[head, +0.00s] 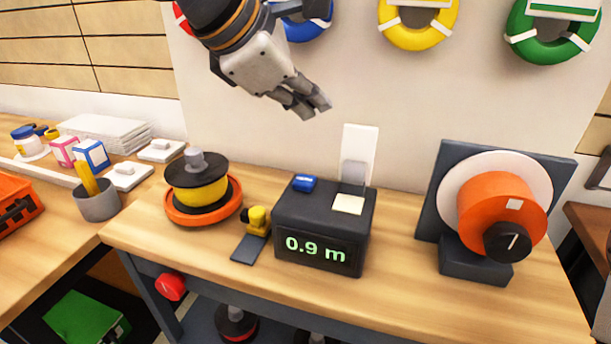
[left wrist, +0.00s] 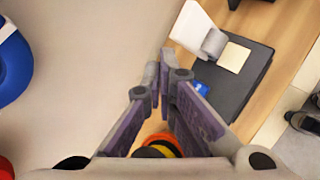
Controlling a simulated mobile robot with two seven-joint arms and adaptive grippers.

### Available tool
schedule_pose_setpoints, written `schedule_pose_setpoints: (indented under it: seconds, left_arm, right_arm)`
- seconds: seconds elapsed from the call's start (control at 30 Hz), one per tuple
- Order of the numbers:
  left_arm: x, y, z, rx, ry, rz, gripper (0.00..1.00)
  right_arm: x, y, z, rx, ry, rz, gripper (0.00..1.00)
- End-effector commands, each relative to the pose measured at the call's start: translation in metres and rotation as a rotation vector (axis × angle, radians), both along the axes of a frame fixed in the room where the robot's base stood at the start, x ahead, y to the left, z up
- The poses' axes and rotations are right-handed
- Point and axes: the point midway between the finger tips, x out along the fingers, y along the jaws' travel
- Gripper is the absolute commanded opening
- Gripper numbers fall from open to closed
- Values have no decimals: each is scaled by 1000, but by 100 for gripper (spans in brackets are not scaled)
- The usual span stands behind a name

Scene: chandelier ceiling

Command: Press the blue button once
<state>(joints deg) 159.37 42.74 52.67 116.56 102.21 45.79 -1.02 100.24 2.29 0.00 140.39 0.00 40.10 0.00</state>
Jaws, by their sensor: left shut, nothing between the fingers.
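The blue button (head: 304,183) is a small rounded piece on the top left of a dark box (head: 318,205). The box stands on the wooden bench, and its front display reads 0.9 m. My left gripper (head: 310,105) is shut and empty, in the air above and behind the box, apart from the button. In the left wrist view, the left gripper's fingers (left wrist: 163,78) partly hide the dark box, and a little of the blue button (left wrist: 201,88) shows beside them. I do not see my right gripper.
A pale square pad (head: 348,204) and a grey upright fitting (head: 354,172) are on the box's right side. A yellow-and-black reel (head: 198,188) stands left, with a small yellow device (head: 257,221) between. A large orange reel (head: 497,208) stands right. Coloured rings hang on the wall.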

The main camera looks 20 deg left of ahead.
Motion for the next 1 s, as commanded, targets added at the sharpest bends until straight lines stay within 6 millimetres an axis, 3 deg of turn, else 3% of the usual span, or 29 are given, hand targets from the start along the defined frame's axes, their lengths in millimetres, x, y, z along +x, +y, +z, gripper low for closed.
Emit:
schedule_pose_setpoints:
  seconds: [0.5,0.7,1.0]
  left_arm:
    - [0,0,-72,1,4,-1,0]
    - [0,0,-83,0,2,-2,0]
    - [-1,0,-83,0,0,-2,0]
  right_arm:
    - [-3,0,-3,0,11,0,40]
    - [-4,0,-4,0,16,0,40]
    - [-4,0,-4,0,16,0,40]
